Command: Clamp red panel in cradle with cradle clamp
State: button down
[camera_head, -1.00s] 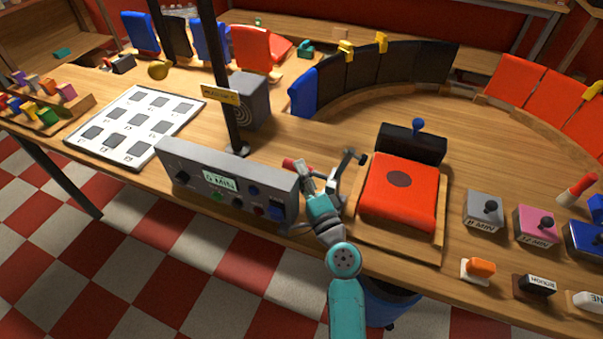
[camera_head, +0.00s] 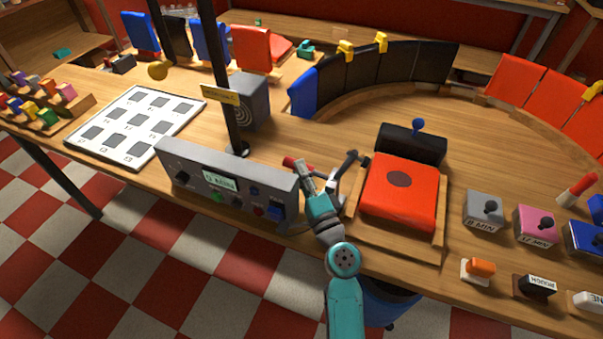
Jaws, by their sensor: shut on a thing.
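The red panel (camera_head: 396,204) lies flat in the wooden cradle (camera_head: 440,225), with a dark round patch on its top. The cradle clamp (camera_head: 345,176) stands at the cradle's left edge; its dark arm is raised, and its tip is up near the panel's back left corner, seemingly clear of the panel. Its red-ended handle (camera_head: 289,162) points left. My gripper (camera_head: 303,170) is shut on the clamp handle, left of the cradle. The fingers hide part of the handle and the clamp's lower part.
A grey control box (camera_head: 225,185) with a display stands close left of my gripper. A black block with a blue knob (camera_head: 418,126) is behind the panel. Grey (camera_head: 484,211) and pink (camera_head: 536,225) knobbed blocks stand to the right. A dark post (camera_head: 222,80) rises behind the box.

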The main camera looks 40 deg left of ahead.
jog(key=shift+r+m+y, duration=0.2)
jog(key=shift+m+y, duration=0.1)
jog(key=c, duration=0.9)
grip_release()
jog(key=v, duration=1.2)
jog(key=shift+s, duration=0.1)
